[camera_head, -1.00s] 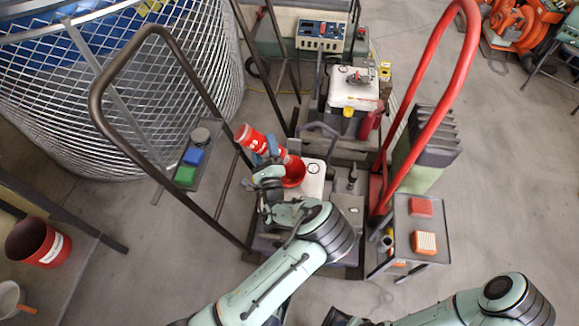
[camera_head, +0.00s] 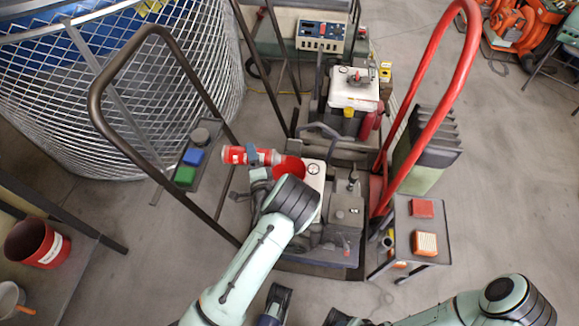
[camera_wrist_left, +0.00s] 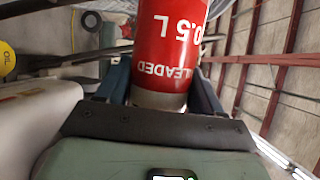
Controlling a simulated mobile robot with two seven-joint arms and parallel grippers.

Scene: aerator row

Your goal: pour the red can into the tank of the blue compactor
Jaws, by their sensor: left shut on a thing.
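My left gripper (camera_head: 262,157) is shut around the red can (camera_head: 234,154), which lies nearly level above the near machine. Its right end is close to a red funnel (camera_head: 288,166) at the white tank (camera_head: 313,180). I cannot see any liquid. In the left wrist view the can (camera_wrist_left: 168,45) shows white lettering, with a metallic part between the fingers. The near compactor (camera_head: 345,215) looks dark grey, and my left arm hides part of it. My right gripper (camera_head: 338,318) is cut off at the bottom edge, and its jaws are unclear.
A second machine with a white tank (camera_head: 352,93) stands behind. A brown handle frame (camera_head: 125,140) and a red handle (camera_head: 433,110) rise on either side. A small cart (camera_head: 420,235) stands at right. A red bucket (camera_head: 38,242) is at far left.

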